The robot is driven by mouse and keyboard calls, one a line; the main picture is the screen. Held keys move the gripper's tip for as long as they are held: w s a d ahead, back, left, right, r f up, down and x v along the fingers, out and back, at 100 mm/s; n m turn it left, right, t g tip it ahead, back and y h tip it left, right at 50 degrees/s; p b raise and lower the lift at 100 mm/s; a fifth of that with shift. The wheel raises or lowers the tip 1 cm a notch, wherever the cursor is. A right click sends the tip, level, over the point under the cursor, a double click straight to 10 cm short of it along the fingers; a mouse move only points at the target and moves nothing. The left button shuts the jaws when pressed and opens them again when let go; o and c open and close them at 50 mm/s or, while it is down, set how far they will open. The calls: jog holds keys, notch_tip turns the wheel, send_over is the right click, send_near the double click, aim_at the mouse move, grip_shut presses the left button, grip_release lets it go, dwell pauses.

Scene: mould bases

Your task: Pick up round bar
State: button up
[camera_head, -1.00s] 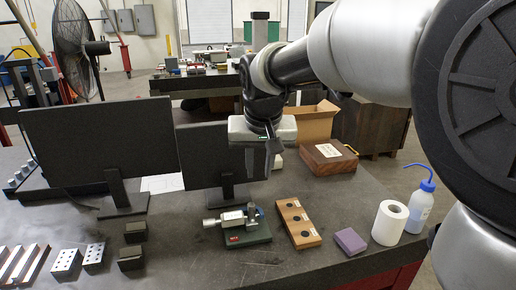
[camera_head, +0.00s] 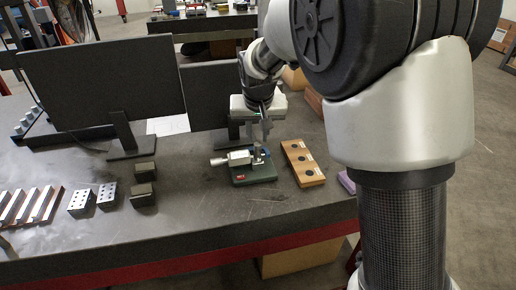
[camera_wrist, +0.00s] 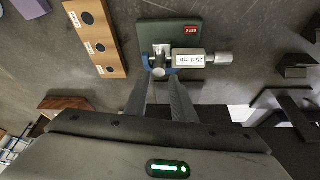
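A measuring device stands on a green base plate (camera_head: 255,176) with a red label; in the wrist view the plate (camera_wrist: 180,30) lies at the top middle. The device has a silver body with a white label (camera_wrist: 190,59), a knob and a blue frame. A short silver round piece (camera_wrist: 158,72), which may be the round bar, shows end-on at the blue frame; I cannot tell for certain. My gripper (camera_wrist: 160,88) is open, its two fingers apart and pointing at this piece. In the head view my gripper (camera_head: 265,130) hangs just above the device. Contact cannot be seen.
A wooden block with several black holes (camera_head: 303,163) lies right of the plate. Dark blocks (camera_head: 144,183), drilled metal blocks (camera_head: 81,202) and long bars (camera_head: 30,205) lie left. Monitors (camera_head: 105,85) stand behind. The front middle of the table is bare.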

aim_at(258, 145)
jog(key=x, duration=0.5)
jog(key=shift+s+d+f, duration=0.1)
jog(key=shift+d+f, duration=0.05)
grip_shut()
